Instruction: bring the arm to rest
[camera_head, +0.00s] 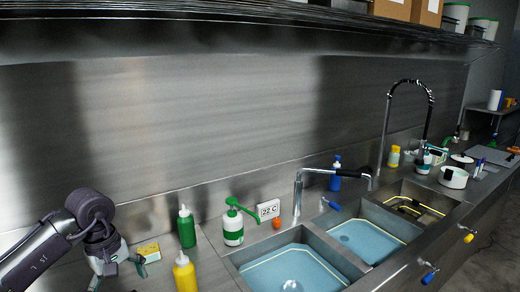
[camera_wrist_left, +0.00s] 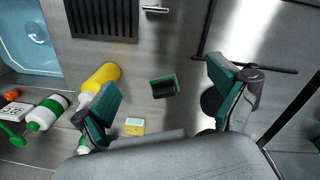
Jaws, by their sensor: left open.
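My left gripper (camera_head: 119,280) is at the lower left of the head view, over the counter left of the bottles. In the left wrist view its two teal fingers (camera_wrist_left: 165,92) stand wide apart with nothing between them touching either one. Below lies a small dark block with a green edge (camera_wrist_left: 163,87), apart from the fingers on the counter. A yellow bottle (camera_wrist_left: 102,76) is partly behind the left finger in that view; it also stands in the head view (camera_head: 185,274). My right gripper is not in view.
A green bottle (camera_head: 186,228) and a white-green pump bottle (camera_head: 233,226) stand right of my gripper. A small yellow box (camera_head: 149,252) lies behind it. Sinks (camera_head: 290,268) with faucets run to the right. A dark grate (camera_wrist_left: 100,16) shows in the wrist view. A shelf overhangs above.

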